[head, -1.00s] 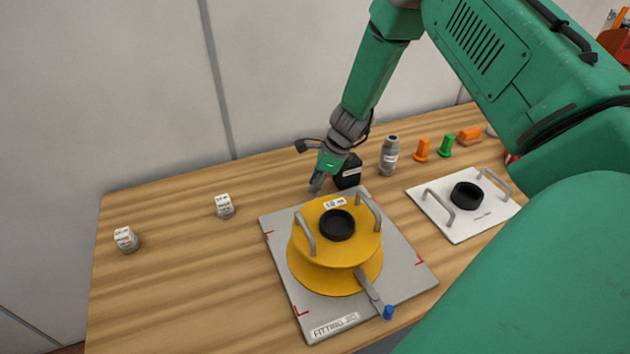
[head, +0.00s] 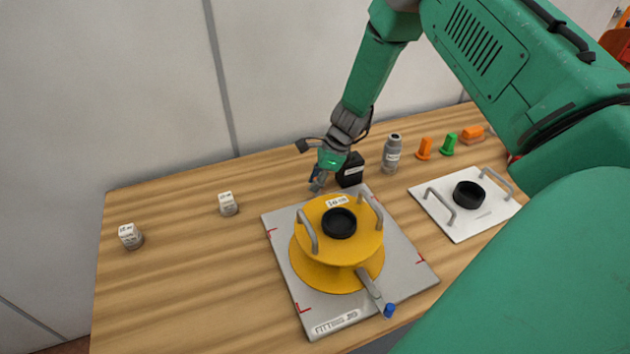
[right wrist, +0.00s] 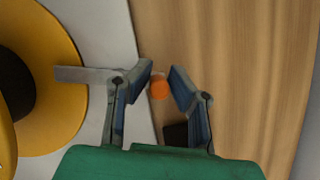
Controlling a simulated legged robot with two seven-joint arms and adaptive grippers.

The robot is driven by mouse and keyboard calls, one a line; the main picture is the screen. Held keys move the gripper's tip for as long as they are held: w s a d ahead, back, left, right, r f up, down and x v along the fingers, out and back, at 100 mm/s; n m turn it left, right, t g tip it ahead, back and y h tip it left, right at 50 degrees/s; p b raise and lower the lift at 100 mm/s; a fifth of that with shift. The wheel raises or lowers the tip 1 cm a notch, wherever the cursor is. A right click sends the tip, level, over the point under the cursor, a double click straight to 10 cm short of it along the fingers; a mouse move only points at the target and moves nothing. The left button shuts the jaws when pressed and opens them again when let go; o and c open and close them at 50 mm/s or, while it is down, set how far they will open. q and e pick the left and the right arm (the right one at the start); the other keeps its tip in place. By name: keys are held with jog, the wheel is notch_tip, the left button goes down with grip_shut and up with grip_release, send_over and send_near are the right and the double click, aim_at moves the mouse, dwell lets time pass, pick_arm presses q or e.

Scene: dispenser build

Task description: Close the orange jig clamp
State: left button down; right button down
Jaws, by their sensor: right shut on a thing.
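The orange jig clamp shows only as a round orange knob (right wrist: 159,89) in the right wrist view. A grey bar (right wrist: 85,75) reaches from the yellow part toward the fingers there. My right gripper (head: 318,186) is low behind the yellow part (head: 311,267) in the head view and hides that clamp. In the right wrist view my right gripper (right wrist: 161,70) has one finger on each side of the orange knob, shut on it. The yellow part sits upright on the grey jig plate (head: 405,268). A blue-tipped clamp (head: 372,288) lies at its front edge. My left gripper is out of view.
A black block (head: 350,172) and a grey bottle (head: 392,153) stand close right of the gripper. A white plate with handles (head: 447,226) lies at right. Orange and green pieces (head: 448,143) stand behind it. Two small white-labelled pieces (head: 228,204) stand at left, with free table around them.

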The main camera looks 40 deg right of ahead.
jog(key=shift+a+f+n, duration=0.1)
jog(key=shift+a+n, duration=0.05)
jog(key=shift+n, duration=0.35)
dwell(1.6)
jog(key=c, duration=1.5)
grip_release()
jog(key=shift+s, duration=0.15)
jog(key=shift+p+v, duration=5.75)
jog(key=shift+v, duration=2.3)
